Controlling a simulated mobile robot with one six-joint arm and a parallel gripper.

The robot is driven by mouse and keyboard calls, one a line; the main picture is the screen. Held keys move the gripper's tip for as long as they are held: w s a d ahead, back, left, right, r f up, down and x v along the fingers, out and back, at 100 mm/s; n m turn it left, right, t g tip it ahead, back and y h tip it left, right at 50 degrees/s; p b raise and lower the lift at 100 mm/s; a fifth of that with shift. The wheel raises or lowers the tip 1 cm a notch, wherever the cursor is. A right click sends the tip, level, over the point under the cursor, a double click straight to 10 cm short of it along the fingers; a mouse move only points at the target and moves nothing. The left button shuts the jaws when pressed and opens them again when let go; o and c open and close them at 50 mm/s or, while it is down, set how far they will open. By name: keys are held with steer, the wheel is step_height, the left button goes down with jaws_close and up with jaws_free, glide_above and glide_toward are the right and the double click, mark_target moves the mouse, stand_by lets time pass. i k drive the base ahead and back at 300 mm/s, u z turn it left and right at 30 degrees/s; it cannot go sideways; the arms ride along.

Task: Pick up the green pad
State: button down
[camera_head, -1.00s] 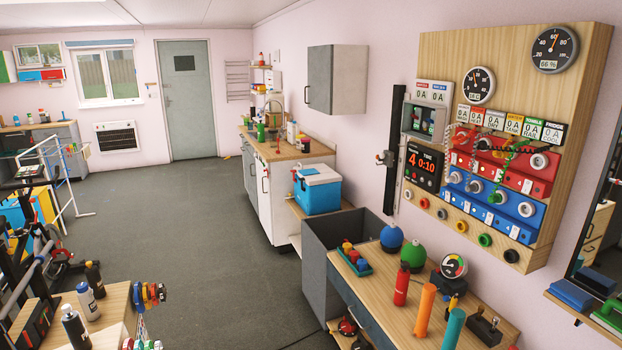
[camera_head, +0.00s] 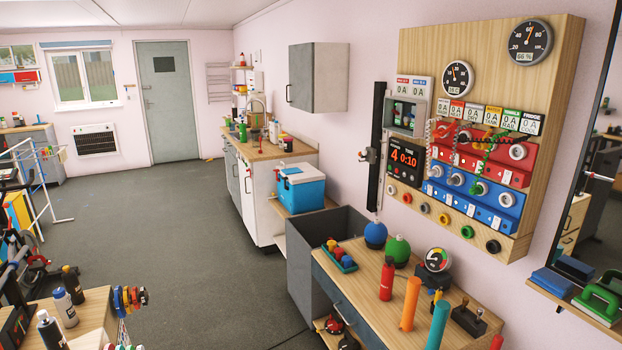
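A green pad-like item (camera_head: 600,301) lies on a small wooden shelf (camera_head: 560,300) at the lower right edge of the view. It seems to have a raised handle or loop on top, and the picture is too small to be sure. A blue pad (camera_head: 551,282) and a darker blue pad (camera_head: 575,268) lie beside it on its left. My gripper is not in view.
A wooden bench (camera_head: 375,310) with balls, a gauge and upright coloured cylinders stands left of the shelf. A wall panel (camera_head: 545,130) with dials hangs above. A mirror-like dark panel (camera_head: 600,160) stands behind the shelf. Open grey floor (camera_head: 180,240) lies left.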

mark_target(608, 316)
steer(key=z, duration=4.55)
steer(key=i, duration=0.1)
steer(key=u, duration=3.15)
